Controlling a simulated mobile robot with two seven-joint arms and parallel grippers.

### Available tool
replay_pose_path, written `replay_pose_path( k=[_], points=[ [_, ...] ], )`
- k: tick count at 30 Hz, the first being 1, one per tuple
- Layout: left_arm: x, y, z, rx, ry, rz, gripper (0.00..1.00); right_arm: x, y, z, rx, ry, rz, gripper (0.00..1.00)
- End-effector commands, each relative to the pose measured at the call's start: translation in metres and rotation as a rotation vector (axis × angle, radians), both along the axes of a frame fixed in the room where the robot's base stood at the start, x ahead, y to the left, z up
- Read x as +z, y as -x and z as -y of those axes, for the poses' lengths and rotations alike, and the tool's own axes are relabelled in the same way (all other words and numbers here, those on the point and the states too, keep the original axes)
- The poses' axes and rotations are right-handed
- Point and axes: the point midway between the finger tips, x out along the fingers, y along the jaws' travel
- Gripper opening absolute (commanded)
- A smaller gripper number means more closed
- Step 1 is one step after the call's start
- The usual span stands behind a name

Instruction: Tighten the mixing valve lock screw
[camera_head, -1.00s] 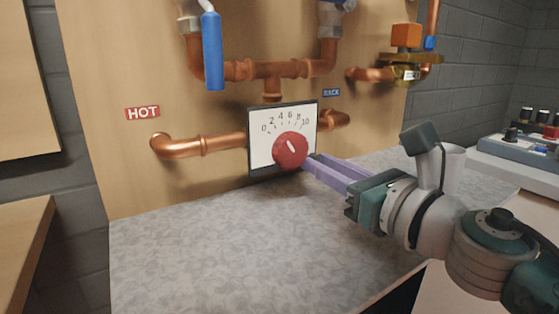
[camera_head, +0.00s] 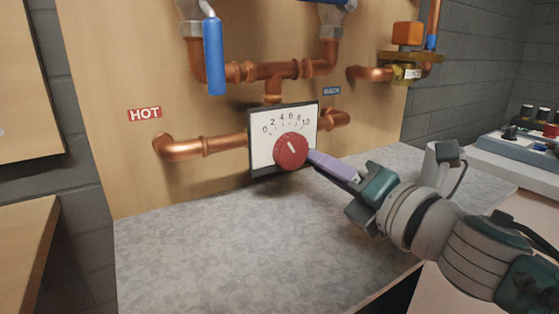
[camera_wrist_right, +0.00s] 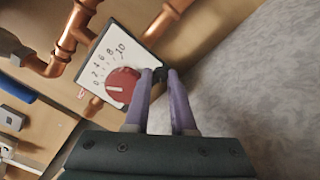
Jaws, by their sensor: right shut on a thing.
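The mixing valve is a white dial plate (camera_head: 262,151) numbered 0 to 10 with a round red knob (camera_head: 290,152), on the copper pipes of the wooden panel. It also shows in the right wrist view, with its red knob (camera_wrist_right: 122,85). A small black lock screw (camera_wrist_right: 160,74) sticks out at the plate's side, between my fingertips in that view. My right gripper (camera_head: 312,156), with purple fingers, reaches in from the right and is shut on the lock screw. In the head view the fingers hide the screw. My left gripper is not in view.
A grey speckled worktop (camera_head: 220,250) lies below the panel, clear in front of the valve. Copper pipes (camera_head: 185,147) run beside and above the dial. A blue lever handle (camera_head: 214,55) hangs above it. A grey box with knobs (camera_head: 520,150) stands at the far right.

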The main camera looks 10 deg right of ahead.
Motion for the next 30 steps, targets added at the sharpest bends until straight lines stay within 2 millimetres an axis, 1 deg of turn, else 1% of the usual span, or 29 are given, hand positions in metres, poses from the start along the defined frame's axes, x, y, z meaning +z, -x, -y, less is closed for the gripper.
replay_pose_path(
  k=[18,24,30],
  points=[
    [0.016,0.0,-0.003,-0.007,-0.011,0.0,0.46,0.002,0.0,0.0,0.0,-0.535,-0.193,0.0],
    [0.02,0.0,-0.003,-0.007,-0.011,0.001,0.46,0.002,0.0,0.0,0.001,-0.666,-0.241,0.0],
    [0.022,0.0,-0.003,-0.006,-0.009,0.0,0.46,0.001,0.0,0.0,0.001,-0.751,-0.272,0.0]
  ],
)
